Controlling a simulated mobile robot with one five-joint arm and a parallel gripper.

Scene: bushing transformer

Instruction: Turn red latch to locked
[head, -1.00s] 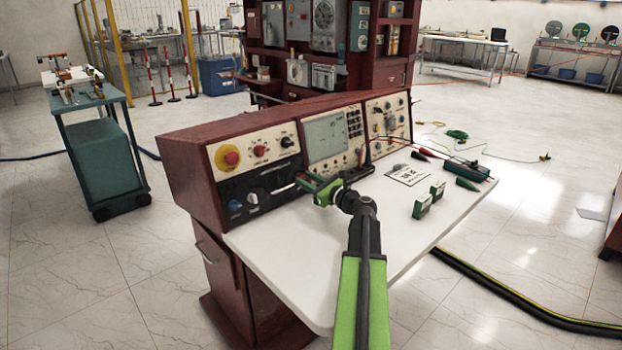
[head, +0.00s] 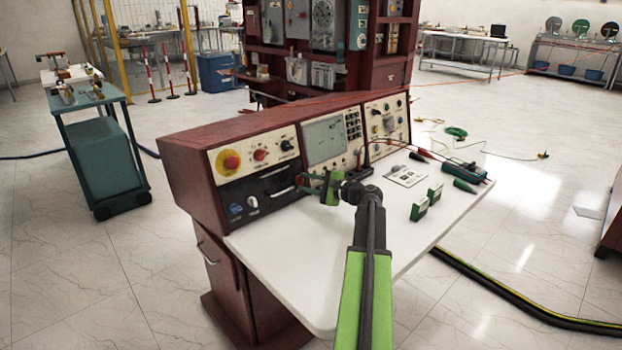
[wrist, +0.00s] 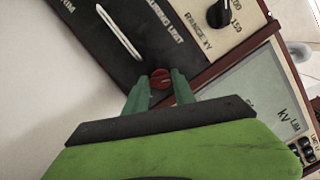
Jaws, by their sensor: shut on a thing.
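The red latch (wrist: 160,78) is a small round red knob at the edge of the black panel, in the wrist view. My gripper (wrist: 161,87) has its two green fingertips on either side of it, shut on it. In the head view my gripper (head: 304,181) reaches the right end of the console's black lower panel (head: 262,192). There the latch is too small and too covered by the fingers to read its angle. No locked mark can be made out.
The white desk top (head: 290,265) lies below my arm. Small green blocks (head: 427,201), a paper card (head: 404,176) and a teal handheld device (head: 468,172) lie to the right. A pale handle (wrist: 120,32) sits near the latch. A teal cart (head: 103,150) stands at left.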

